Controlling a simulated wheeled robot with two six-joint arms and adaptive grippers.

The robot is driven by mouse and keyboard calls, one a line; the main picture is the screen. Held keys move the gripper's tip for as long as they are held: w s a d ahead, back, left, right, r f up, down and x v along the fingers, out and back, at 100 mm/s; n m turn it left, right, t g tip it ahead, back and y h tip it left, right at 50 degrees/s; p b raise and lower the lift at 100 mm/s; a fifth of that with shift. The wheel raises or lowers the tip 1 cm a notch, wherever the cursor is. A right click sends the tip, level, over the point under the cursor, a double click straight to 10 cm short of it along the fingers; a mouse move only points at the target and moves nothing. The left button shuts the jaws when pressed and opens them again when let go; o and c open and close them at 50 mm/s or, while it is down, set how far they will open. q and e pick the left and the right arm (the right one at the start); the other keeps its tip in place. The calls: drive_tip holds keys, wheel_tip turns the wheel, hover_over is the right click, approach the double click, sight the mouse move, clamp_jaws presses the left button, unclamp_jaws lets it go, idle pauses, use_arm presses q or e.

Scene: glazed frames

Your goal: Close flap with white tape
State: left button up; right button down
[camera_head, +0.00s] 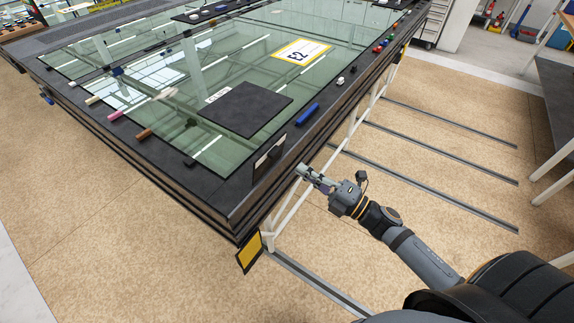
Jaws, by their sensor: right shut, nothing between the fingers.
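A small dark flap (268,160) with a pale, white-looking strip stands tilted at the near right corner of the glazed frame (200,190). Whether the strip is tape is too small to tell. My right gripper (303,171) is shut and empty, just off the frame's right side. It is to the right of the flap and slightly lower in the picture, with a small gap between them. My left gripper is not in view.
A yellow-faced plate (249,252) hangs below the frame's corner. A dark square panel (247,108) and a blue piece (307,114) lie on top. Pale struts (290,208) and floor rails (430,180) are at the right. The near floor (130,240) is clear.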

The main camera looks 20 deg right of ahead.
sight(277, 154)
drive_tip(key=p+x, duration=0.2)
drive_tip(key=x, duration=0.3)
drive_tip(key=shift+w+a+r, duration=0.1)
drive_tip(key=shift+w+r, duration=0.1)
drive_tip(key=shift+w+a+f, duration=0.15)
drive_tip(key=shift+w+a, duration=0.1)
drive_tip(key=shift+d, duration=0.1)
